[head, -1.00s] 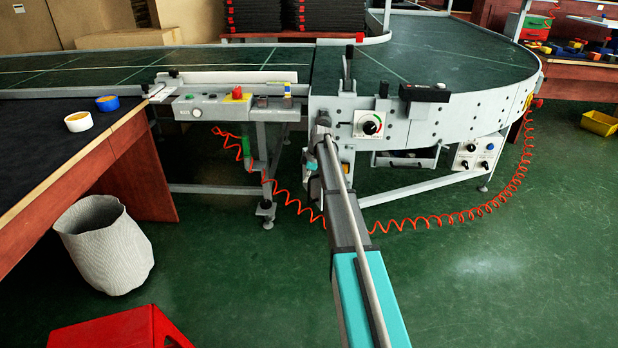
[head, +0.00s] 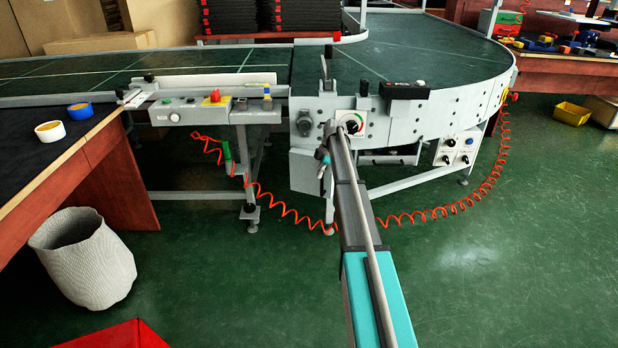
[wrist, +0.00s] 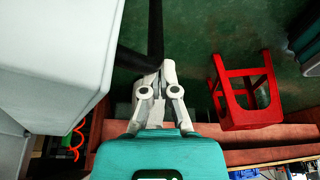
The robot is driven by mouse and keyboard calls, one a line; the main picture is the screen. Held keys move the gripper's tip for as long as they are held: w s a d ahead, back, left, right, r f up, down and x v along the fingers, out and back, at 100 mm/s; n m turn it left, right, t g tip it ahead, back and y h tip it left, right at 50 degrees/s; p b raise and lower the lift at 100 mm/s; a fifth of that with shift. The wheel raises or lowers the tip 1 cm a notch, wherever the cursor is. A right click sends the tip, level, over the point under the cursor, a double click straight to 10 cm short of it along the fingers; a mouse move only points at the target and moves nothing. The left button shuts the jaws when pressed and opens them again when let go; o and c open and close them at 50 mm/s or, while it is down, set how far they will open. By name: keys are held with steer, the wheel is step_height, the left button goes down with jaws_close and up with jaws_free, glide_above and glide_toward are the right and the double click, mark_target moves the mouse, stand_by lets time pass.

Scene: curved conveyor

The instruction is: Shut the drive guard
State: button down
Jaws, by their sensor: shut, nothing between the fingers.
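A pale grey box-like panel (head: 310,172), which looks like the drive guard, hangs below the conveyor's side plate at the junction of straight and curved belts. Whether it is ajar is unclear in the head view. A large pale face, probably the same guard, fills the upper left of the wrist view (wrist: 60,45). My gripper (wrist: 168,68) is shut and empty, just right of this face. A dark bar (wrist: 155,25) runs by its fingertips; contact is unclear. In the head view my arm reaches to the guard's right side, and my fingers are hard to make out.
A control box (head: 190,110) with a red knob is left of the guard. An orange coiled cable (head: 290,215) hangs below. A red stool (wrist: 245,95) shows in the wrist view. A waste bin (head: 85,258) stands at left.

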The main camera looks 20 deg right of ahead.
steer(key=w+d, duration=0.3)
steer(key=d, duration=0.3)
steer(key=shift+w+d, duration=0.15)
steer(key=shift+w, duration=0.15)
steer(key=shift+d, duration=0.1)
steer(key=shift+d, duration=0.1)
stand_by(0.3)
steer(key=shift+r, duration=0.1)
steer(key=s+a+r+m+h+p, duration=0.15)
steer(key=s+a+m, duration=0.65)
steer(key=s+a, duration=1.3)
steer(key=s+a+m+h, duration=0.1)
steer(key=s+a+m, duration=0.5)
steer(key=s, duration=0.5)
steer(key=s+a+m+h, duration=0.1)
steer(key=s+a+m, duration=0.2)
steer(key=s+a, duration=0.65)
step_height(320, 180, up, 37)
steer(key=s+d+p, duration=0.1)
steer(key=p, duration=3.7)
steer(key=shift+d+r, duration=0.15)
steer(key=shift+d, duration=0.15)
